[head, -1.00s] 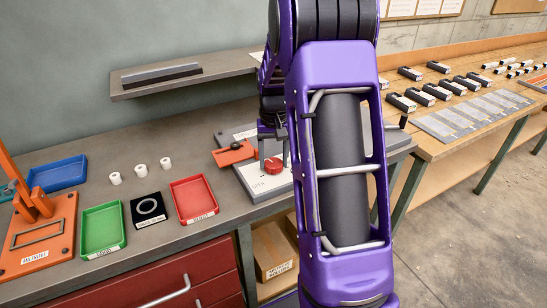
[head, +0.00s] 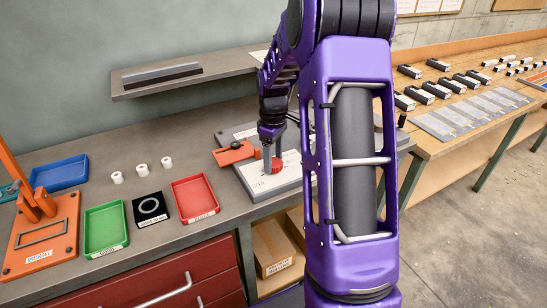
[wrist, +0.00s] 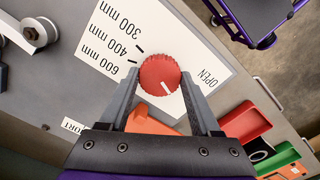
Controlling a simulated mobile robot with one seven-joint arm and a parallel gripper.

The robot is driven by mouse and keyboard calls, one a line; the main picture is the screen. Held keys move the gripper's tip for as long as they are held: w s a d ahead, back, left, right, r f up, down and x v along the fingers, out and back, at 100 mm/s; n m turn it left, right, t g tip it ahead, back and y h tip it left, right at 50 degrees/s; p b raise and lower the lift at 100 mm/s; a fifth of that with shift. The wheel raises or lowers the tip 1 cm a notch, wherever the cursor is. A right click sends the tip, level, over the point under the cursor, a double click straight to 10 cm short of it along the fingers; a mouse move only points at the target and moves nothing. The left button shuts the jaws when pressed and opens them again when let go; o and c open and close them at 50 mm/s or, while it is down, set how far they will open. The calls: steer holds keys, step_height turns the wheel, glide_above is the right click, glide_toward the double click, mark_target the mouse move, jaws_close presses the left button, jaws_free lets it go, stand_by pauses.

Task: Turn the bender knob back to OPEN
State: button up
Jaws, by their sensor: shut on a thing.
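The red bender knob (wrist: 160,75) is round and ribbed, with a white pointer line. It sits on a white dial plate (wrist: 112,32) printed 300 mm, 400 mm, 600 mm and OPEN. In the wrist view the pointer line aims down and slightly right, not straight at the word OPEN (wrist: 207,76) or at the mm marks. My gripper (wrist: 159,82) is shut on the knob, one finger on each side. In the head view my gripper (head: 272,157) reaches down onto the knob (head: 277,165), its fingers partly covering it.
An orange block (head: 235,153) lies close left of the knob. Red (head: 194,199), green (head: 105,228) and blue (head: 60,172) trays stand on the bench at left, with several white rings. A shelf (head: 185,81) hangs behind. My arm hides part of the bench.

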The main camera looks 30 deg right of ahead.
mark_target(274, 162)
steer(key=n, duration=0.5)
steer(key=shift+n, duration=0.3)
stand_by(0.5)
steer(key=o, duration=1.4)
steer(key=shift+c, duration=0.2)
steer(key=shift+r, duration=0.15)
step_height(274, 162, up, 17)
steer(key=shift+r, duration=0.1)
